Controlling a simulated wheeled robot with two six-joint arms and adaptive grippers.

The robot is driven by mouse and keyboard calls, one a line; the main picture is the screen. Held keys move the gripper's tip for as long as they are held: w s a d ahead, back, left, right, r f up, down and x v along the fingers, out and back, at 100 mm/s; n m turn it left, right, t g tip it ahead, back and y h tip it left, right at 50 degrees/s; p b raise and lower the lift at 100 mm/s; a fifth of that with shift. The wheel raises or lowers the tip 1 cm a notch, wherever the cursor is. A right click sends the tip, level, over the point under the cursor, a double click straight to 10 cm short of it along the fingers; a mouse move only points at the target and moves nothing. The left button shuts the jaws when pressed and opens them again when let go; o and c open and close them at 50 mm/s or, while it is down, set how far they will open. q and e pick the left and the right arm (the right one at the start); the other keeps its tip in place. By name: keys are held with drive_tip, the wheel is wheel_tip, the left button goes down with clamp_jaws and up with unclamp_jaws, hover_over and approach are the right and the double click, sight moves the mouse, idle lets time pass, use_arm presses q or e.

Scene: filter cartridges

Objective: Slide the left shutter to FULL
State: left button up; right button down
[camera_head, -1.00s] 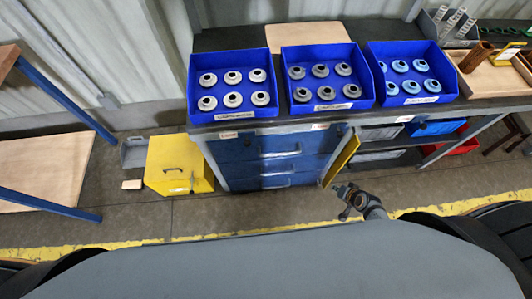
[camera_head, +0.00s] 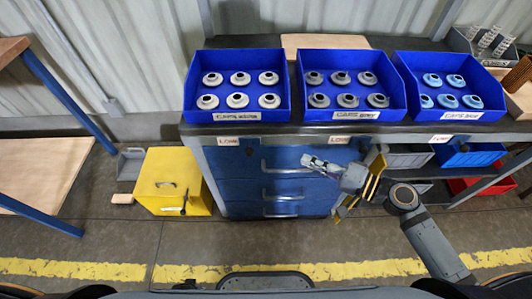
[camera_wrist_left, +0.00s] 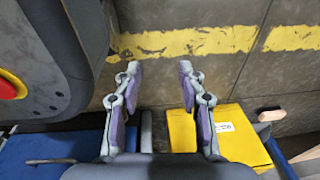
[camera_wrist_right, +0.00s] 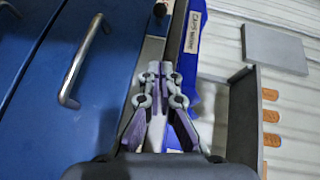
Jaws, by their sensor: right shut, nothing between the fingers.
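The left sign (camera_head: 228,141) on the bench's front edge, under the left blue bin (camera_head: 236,117), reads LOW; I take it for the left shutter's tag. Similar LOW signs sit under the middle bin (camera_head: 339,140) and the right bin (camera_head: 440,138). My right gripper (camera_head: 306,161) is shut and empty, in front of the blue drawers, below and to the right of the left sign and apart from it. In the right wrist view its fingertips (camera_wrist_right: 160,68) meet near the bench edge. My left gripper (camera_wrist_left: 159,75) is open and empty above the floor, outside the head view.
Each bin holds several round caps. Drawer handles (camera_head: 282,170) stick out close to the right gripper. A yellow box (camera_head: 172,181) stands on the floor at left. A transparent tube rack (camera_head: 490,42) is at back right.

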drive_tip(key=a, duration=0.1)
approach(251, 147)
drive_tip(key=w, duration=0.4)
use_arm(q)
drive_tip(key=shift+s+p, duration=0.35)
drive_tip(key=shift+s, duration=0.3)
use_arm(e)
drive_tip(key=shift+s+a+f, duration=0.15)
drive_tip(key=shift+s+a, duration=0.05)
drive_tip(key=shift+a, duration=0.5)
drive_tip(key=shift+s+a+f, duration=0.1)
drive_tip(key=shift+s+a, duration=0.1)
drive_tip(key=shift+a, duration=0.45)
drive_tip(key=shift+s+a+f, duration=0.15)
drive_tip(key=shift+s+a, duration=0.05)
drive_tip(key=shift+a, duration=0.5)
use_arm(q)
drive_tip(key=shift+a+r, duration=0.1)
use_arm(e)
drive_tip(key=shift+a, duration=0.1)
